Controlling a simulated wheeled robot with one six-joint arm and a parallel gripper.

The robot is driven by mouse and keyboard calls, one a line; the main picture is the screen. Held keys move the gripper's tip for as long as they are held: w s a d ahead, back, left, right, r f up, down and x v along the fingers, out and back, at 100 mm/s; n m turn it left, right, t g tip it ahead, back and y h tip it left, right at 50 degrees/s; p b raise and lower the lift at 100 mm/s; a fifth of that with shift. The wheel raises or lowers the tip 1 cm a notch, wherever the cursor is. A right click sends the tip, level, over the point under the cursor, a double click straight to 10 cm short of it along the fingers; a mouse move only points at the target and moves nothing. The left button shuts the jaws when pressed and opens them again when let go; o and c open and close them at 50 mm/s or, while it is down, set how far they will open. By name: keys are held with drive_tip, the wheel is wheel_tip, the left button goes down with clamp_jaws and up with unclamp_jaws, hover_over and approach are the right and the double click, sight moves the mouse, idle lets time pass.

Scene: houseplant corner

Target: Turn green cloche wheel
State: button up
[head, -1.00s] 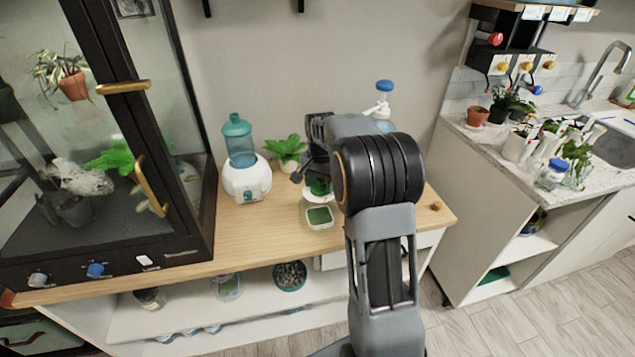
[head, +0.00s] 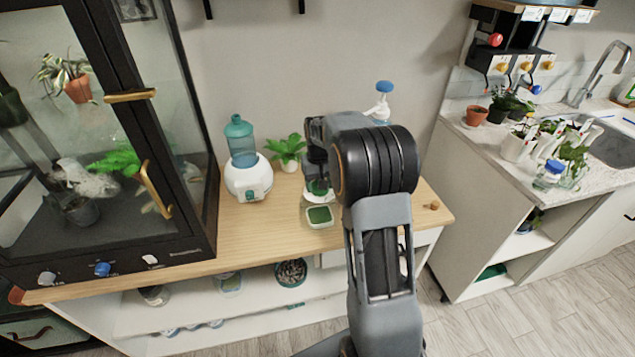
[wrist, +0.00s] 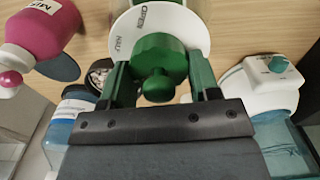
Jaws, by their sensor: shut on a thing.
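The green cloche wheel (wrist: 160,66) sits on a white dial disc (wrist: 122,34) with printed dark lettering in the wrist view. My gripper (wrist: 160,82) has its two fingers on either side of the wheel and is shut on it. In the head view, a bit of the green wheel (head: 318,187) shows under my gripper (head: 316,180), above the wooden counter. My arm hides most of the wheel's surroundings there.
A white dispenser with a teal tank (head: 248,180) and a leafy plant (head: 287,148) stand left of my gripper. A small green-filled tray (head: 320,216) lies in front. A magenta bottle (wrist: 45,25) is close by in the wrist view. A glass cabinet (head: 190,130) stands at left.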

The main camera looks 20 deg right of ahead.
drive_tip(key=shift+n, duration=0.3)
idle(0.4)
drive_tip(key=o, duration=0.9)
drive_tip(key=shift+o, duration=0.2)
wheel_tip(320, 180, up, 14)
drive_tip(key=shift+p, duration=0.45)
drive_tip(key=shift+f, duration=0.1)
